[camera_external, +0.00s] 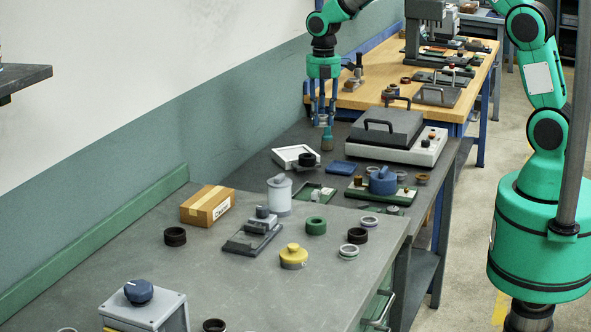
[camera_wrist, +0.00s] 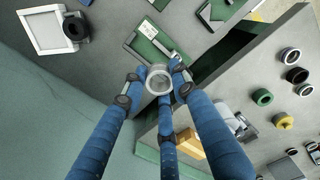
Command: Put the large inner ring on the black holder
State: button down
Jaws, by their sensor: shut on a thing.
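My gripper (camera_external: 324,120) has blue fingers and hangs over the far grey bench, shut on a ring. In the wrist view, the pale metallic ring (camera_wrist: 159,80) sits between the fingertips of my gripper (camera_wrist: 156,84), its opening facing the camera. In the external view the ring is too small to make out clearly.
A green-based tray (camera_external: 316,192) lies below my gripper. A dark-lidded device (camera_external: 387,130) stands to its right, beside a blue block (camera_external: 343,167). The nearer bench holds a cardboard box (camera_external: 208,205), a white canister (camera_external: 279,195) and several rings. A wall runs along the left.

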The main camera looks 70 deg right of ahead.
jog(key=s+d+m, duration=0.3)
jog(key=d+m, duration=0.1)
jog(key=d, duration=1)
notch_tip(320, 180, down, 13)
jog(key=shift+w+f+n, duration=0.15)
jog(key=shift+w+n, duration=0.15)
jog(key=b, duration=0.1)
send_over(307, 156)
jog(key=shift+f, duration=0.7)
jog(key=shift+f+b, duration=0.35)
jog(key=shift+f, duration=1.4)
jog(key=shift+f, duration=0.1)
